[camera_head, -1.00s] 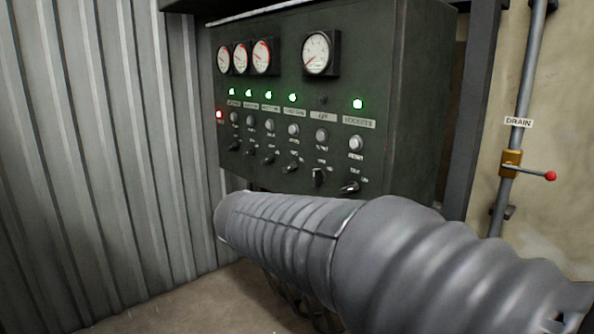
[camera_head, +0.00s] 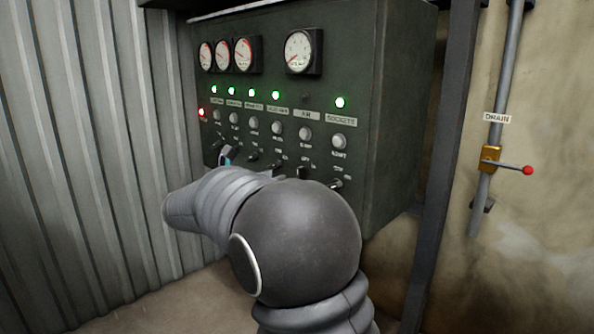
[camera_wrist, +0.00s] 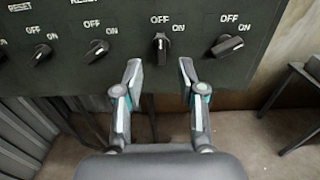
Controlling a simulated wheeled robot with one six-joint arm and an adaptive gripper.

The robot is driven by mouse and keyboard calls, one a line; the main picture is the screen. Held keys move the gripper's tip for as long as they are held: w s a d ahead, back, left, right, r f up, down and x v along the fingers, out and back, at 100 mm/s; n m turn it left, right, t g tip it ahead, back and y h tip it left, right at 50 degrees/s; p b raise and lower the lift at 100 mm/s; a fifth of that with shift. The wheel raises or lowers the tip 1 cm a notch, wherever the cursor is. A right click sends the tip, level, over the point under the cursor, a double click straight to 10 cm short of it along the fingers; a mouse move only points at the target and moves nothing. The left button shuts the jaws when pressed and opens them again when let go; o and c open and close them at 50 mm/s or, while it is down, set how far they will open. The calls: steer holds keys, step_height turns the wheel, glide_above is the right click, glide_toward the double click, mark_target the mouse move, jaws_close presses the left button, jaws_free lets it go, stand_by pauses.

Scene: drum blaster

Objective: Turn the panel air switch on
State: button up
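The air switch is a dark rotary knob on the green-black panel (camera_head: 395,130), under a label that appears to read AIR. It shows at the panel's lower edge in the head view (camera_head: 302,172) and in the wrist view (camera_wrist: 161,48). Its pointer stands upright, towards OFF. The lamp above its column is dark. My gripper (camera_wrist: 159,68) is open and empty. Its two fingers lie left and right of the air switch, just below it in the picture; contact does not show. In the head view my arm hides most of the gripper.
The sockets switch (camera_wrist: 232,47) is close on the right, and another switch (camera_wrist: 97,50) close on the left; both are turned towards ON. Several green lamps are lit. A drain pipe with a red-knobbed valve (camera_head: 490,158) stands right of the panel. Corrugated wall (camera_head: 80,150) is left.

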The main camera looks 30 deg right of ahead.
mark_target(298, 170)
steer(key=x, duration=0.9)
steer(key=shift+d, duration=0.15)
jaws_close()
